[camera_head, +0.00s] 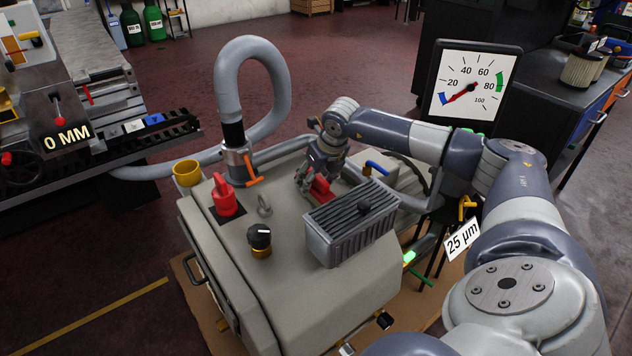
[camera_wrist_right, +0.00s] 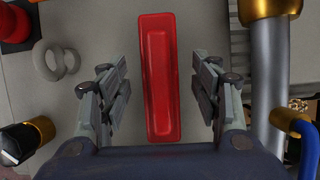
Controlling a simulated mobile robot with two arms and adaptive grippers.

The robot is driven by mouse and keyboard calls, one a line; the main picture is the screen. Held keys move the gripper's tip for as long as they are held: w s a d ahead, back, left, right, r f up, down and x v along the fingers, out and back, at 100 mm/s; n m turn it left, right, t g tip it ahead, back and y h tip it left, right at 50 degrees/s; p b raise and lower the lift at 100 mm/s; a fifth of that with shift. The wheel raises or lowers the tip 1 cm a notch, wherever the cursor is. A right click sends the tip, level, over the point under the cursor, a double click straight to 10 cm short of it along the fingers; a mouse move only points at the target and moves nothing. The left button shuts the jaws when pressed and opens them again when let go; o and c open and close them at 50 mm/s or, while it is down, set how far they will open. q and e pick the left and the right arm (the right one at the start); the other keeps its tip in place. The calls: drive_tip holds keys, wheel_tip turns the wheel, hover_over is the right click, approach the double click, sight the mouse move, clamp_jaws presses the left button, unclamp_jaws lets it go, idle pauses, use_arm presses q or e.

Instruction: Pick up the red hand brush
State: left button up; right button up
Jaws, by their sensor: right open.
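The red hand brush (camera_wrist_right: 160,77) lies on top of the grey machine cabinet (camera_head: 285,275). In the right wrist view it stands lengthwise between the two fingers of my right gripper (camera_wrist_right: 160,95), with a gap on each side. In the head view my right gripper (camera_head: 315,185) reaches down over the red brush (camera_head: 320,189), and its fingers partly hide it. My right gripper is open and holds nothing. My left gripper is not in view.
A ribbed grey box (camera_head: 345,228) stands close in front of the brush. A red knob (camera_head: 224,197), a metal ring (camera_head: 264,207) and a black knob (camera_head: 260,239) are to the left. A grey hose (camera_head: 235,75) rises behind. A brass-and-steel pipe (camera_wrist_right: 268,70) runs right of the gripper.

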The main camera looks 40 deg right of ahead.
drive_tip(key=shift+f, duration=0.1)
idle(0.5)
drive_tip(key=shift+c, duration=0.5)
drive_tip(key=c, duration=1.1)
